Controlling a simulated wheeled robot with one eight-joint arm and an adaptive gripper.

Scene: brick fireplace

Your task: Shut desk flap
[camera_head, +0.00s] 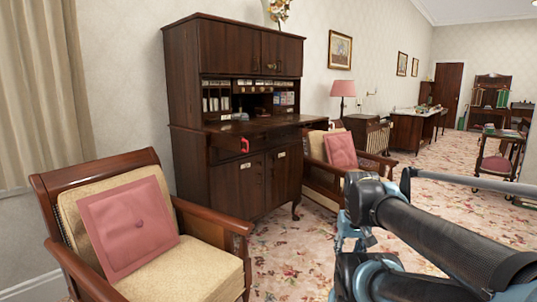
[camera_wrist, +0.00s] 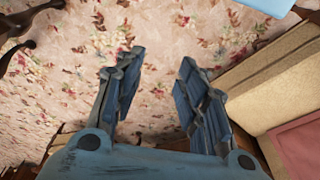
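A dark wooden secretary desk (camera_head: 185,75) stands against the wall in the head view. Its flap (camera_head: 262,124) is down, sticking out level below the open pigeonholes (camera_head: 250,95). A red handle-like piece (camera_head: 245,145) shows at the front, at or just below the flap's edge; I cannot tell which part it is fixed to. My gripper (camera_head: 350,235) is in front and to the right of the desk, lower than the flap and apart from it. In the wrist view my gripper (camera_wrist: 158,85) has its fingers spread, with nothing between them, above floral carpet.
An armchair with a pink cushion (camera_head: 128,225) stands at the front left of the desk. Another armchair with a pink cushion (camera_head: 340,149) stands close on the desk's right. Papers and small items sit in the pigeonholes. Floral carpet (camera_head: 290,245) is clear before the desk.

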